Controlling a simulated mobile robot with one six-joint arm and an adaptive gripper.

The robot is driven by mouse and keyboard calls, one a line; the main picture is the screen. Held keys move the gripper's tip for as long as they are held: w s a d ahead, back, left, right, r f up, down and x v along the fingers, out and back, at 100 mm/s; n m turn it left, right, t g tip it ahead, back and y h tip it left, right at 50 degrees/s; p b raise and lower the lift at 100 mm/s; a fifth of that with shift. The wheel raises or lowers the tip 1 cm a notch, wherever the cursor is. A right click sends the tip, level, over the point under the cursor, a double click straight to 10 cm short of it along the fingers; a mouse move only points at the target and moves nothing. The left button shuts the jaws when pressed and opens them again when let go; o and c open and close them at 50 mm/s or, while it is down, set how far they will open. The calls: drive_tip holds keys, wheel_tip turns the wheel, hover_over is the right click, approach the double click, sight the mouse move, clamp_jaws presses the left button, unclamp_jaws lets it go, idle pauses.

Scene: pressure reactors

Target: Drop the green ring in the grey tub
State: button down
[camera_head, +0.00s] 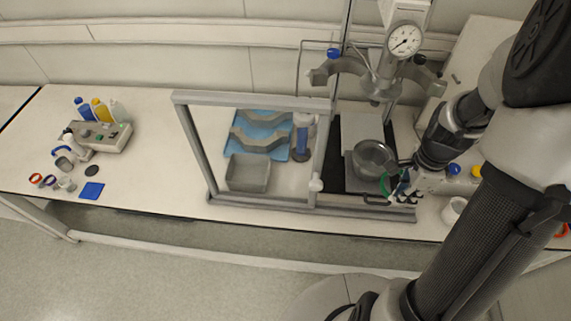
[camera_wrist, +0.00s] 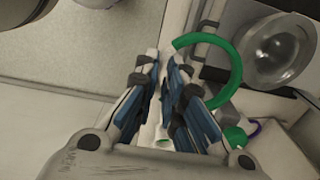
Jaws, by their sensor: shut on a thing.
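The green ring (camera_wrist: 238,72) shows as a large arc to the right of my gripper's fingers in the wrist view. Part of it is hidden behind the fingers. My gripper (camera_wrist: 164,64) is shut on the ring, with the fingers close together. In the head view, my gripper (camera_head: 397,192) is at the front edge of the bench, and a green bit of the ring (camera_head: 384,184) shows just left of it. The grey tub (camera_head: 248,187) stands on the bench to the left, behind the framed clear screen, well apart from my gripper.
The screen's frame (camera_head: 317,160) stands between my gripper and the tub. A metal bowl (camera_head: 374,158) sits under the reactor head and gauge (camera_head: 404,41). A blue mat with grey brackets (camera_head: 262,116) lies behind the tub. A white cup (camera_head: 453,211) stands right of my gripper.

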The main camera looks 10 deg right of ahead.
drive_tip(key=a+f+m, duration=0.2)
drive_tip(key=f+m, duration=0.2)
drive_tip(key=f, duration=0.5)
drive_tip(key=s+a+f+m, duration=0.1)
drive_tip(key=a+f+m, duration=0.1)
drive_tip(key=f+m, duration=0.3)
wheel_tip(320, 180, down, 4)
drive_tip(key=shift+s+f+m, duration=0.1)
drive_tip(key=shift+s+m, duration=0.2)
